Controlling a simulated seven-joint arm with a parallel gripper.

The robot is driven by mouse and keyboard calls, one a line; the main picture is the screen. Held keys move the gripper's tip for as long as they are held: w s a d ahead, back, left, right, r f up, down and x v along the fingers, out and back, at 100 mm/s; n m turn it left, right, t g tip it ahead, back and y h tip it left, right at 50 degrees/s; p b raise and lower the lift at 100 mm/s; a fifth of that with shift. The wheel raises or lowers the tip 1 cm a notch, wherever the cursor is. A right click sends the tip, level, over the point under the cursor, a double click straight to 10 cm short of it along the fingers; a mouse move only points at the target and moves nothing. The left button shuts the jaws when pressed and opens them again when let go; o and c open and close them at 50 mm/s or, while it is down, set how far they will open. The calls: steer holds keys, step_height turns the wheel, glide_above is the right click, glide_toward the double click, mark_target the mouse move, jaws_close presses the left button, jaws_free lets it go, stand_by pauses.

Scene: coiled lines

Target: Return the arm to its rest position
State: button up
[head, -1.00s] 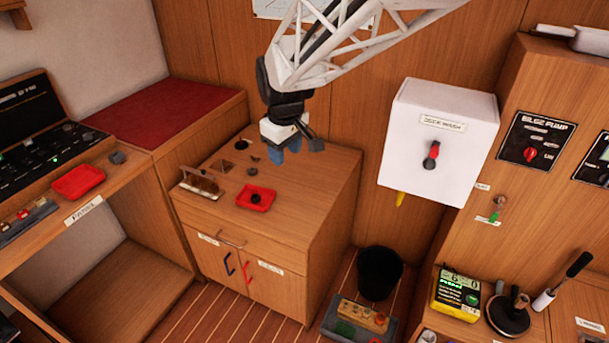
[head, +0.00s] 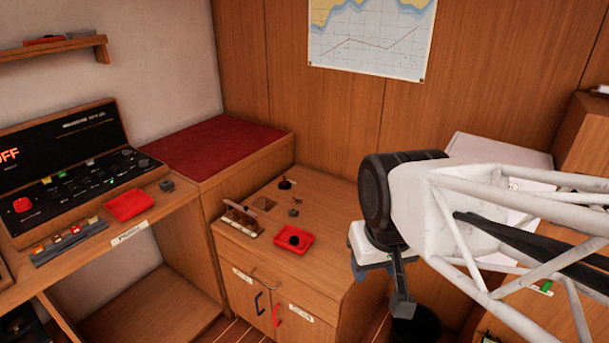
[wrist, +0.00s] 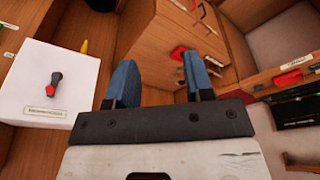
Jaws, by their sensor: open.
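My gripper (head: 382,278) hangs from my white lattice arm on the right side of the head view, in front of the white box on the wall. In the wrist view its two blue fingers (wrist: 158,88) stand wide apart with nothing between them. It is apart from the wooden cabinet (head: 335,275), to the right of it and nearer the camera. A red tray (head: 293,242) with a dark round piece in it sits on the cabinet top.
A white box (wrist: 48,85) with a red-and-black switch is on the wall. A black bin (head: 425,325) stands on the floor, partly hidden by my gripper. A control console (head: 75,170) and another red tray (head: 130,204) are at left. A chart (head: 370,35) hangs behind.

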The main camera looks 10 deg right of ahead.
steer(key=shift+s+f, duration=0.15)
steer(key=shift+s, duration=0.55)
